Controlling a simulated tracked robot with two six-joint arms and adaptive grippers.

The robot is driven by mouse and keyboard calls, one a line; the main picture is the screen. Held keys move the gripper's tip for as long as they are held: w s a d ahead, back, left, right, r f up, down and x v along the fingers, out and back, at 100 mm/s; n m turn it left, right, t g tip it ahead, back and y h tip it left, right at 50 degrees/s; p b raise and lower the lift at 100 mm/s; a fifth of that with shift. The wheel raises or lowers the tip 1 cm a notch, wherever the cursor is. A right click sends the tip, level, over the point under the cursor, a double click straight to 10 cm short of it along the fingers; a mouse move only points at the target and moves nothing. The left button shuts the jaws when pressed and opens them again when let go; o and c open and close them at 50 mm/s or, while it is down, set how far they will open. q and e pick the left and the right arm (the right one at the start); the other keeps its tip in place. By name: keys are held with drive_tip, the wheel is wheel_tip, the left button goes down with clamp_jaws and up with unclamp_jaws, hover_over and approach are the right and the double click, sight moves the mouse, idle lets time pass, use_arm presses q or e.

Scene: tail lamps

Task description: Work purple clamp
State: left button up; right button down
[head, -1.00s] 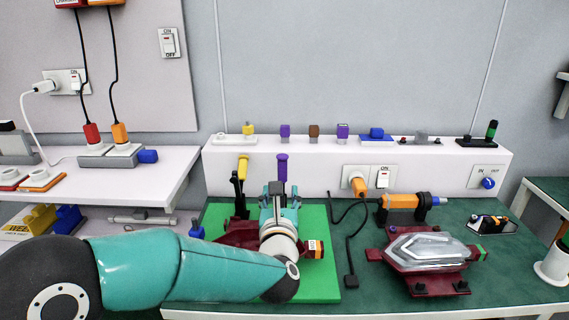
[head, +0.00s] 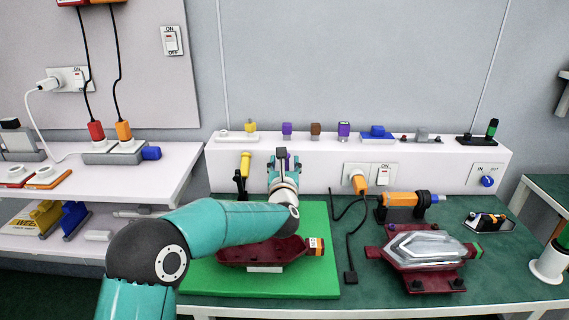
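My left arm reaches over the green mat (head: 320,225), with its teal gripper (head: 283,162) at the back of the mat, in front of the white ledge. The gripper's finger parts show on both sides of a dark grey piece, and I cannot tell whether they are closed on anything. The purple clamp handle is hidden behind the gripper or too small to make out. A yellow clamp handle (head: 245,163) stands upright just left of the gripper. A dark red lamp housing (head: 262,252) lies on the mat below the forearm. My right gripper is not in view.
A white ledge (head: 440,165) carries small purple, brown and blue pieces. Right of the mat are a black cable (head: 350,245), an orange tool (head: 400,200) and a clear lamp (head: 425,250) in a red housing. A white shelf (head: 170,165) is at left.

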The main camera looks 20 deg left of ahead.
use_arm(q)
clamp_jaws()
